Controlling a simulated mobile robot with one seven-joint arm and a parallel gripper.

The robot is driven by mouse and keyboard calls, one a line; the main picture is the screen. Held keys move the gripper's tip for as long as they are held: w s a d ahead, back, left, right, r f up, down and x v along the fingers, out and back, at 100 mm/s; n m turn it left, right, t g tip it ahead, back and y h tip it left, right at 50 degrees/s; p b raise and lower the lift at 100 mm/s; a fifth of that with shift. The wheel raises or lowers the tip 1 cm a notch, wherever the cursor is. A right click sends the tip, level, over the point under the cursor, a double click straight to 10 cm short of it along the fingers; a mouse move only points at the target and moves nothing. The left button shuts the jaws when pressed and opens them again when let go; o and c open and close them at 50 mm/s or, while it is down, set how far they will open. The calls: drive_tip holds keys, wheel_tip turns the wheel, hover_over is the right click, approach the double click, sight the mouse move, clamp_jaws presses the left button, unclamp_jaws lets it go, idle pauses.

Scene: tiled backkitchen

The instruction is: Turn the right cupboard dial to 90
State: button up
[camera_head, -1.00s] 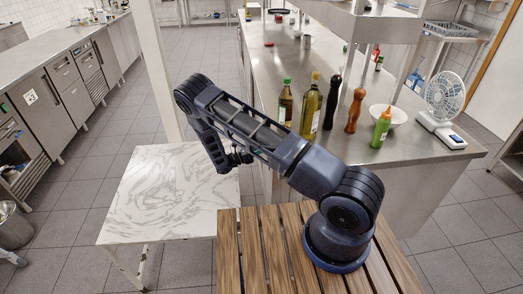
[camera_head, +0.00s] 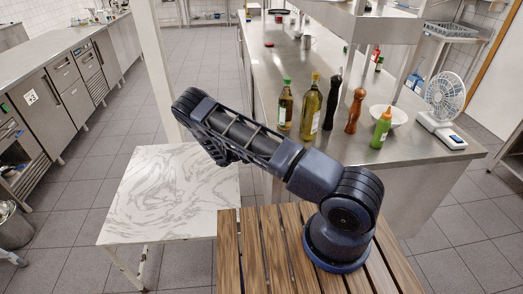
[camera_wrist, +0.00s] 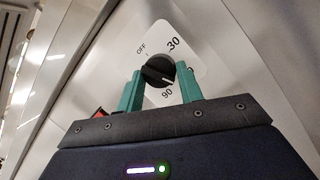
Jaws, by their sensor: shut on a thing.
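In the wrist view the black round dial (camera_wrist: 155,74) sits on a pale panel (camera_wrist: 205,50) marked OFF, 30 and 90, with another number mostly hidden behind the right finger. My gripper (camera_wrist: 160,70) has its two green fingers on either side of the dial and is shut on it. A pale line on the dial's face slants to the lower right, roughly between 30 and 90; its exact reading is hard to tell. In the head view my arm (camera_head: 240,135) reaches left over the marble table, and the gripper and dial do not show clearly there.
The marble-topped table (camera_head: 165,200) is bare. A steel counter (camera_head: 275,60) behind my arm carries an oil bottle (camera_head: 311,108), a pepper mill (camera_head: 355,112), a green squeeze bottle (camera_head: 381,130) and a white fan (camera_head: 443,98).

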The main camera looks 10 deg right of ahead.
drive_tip(key=shift+w+r+m+g+y, duration=0.1)
drive_tip(key=shift+m+g+y, duration=0.4)
drive_tip(key=shift+m, duration=1.35)
drive_tip(key=shift+w+r+m+g+y, duration=0.1)
drive_tip(key=shift+m+g+y, duration=0.35)
drive_tip(key=shift+m, duration=1.45)
drive_tip(key=shift+m+g+y, duration=0.25)
drive_tip(key=shift+m+g, duration=0.4)
drive_tip(key=shift+m, duration=1.2)
drive_tip(key=o, duration=1)
drive_tip(key=v, duration=1)
drive_tip(key=shift+w+a, duration=0.1)
drive_tip(key=shift+a, duration=0.3)
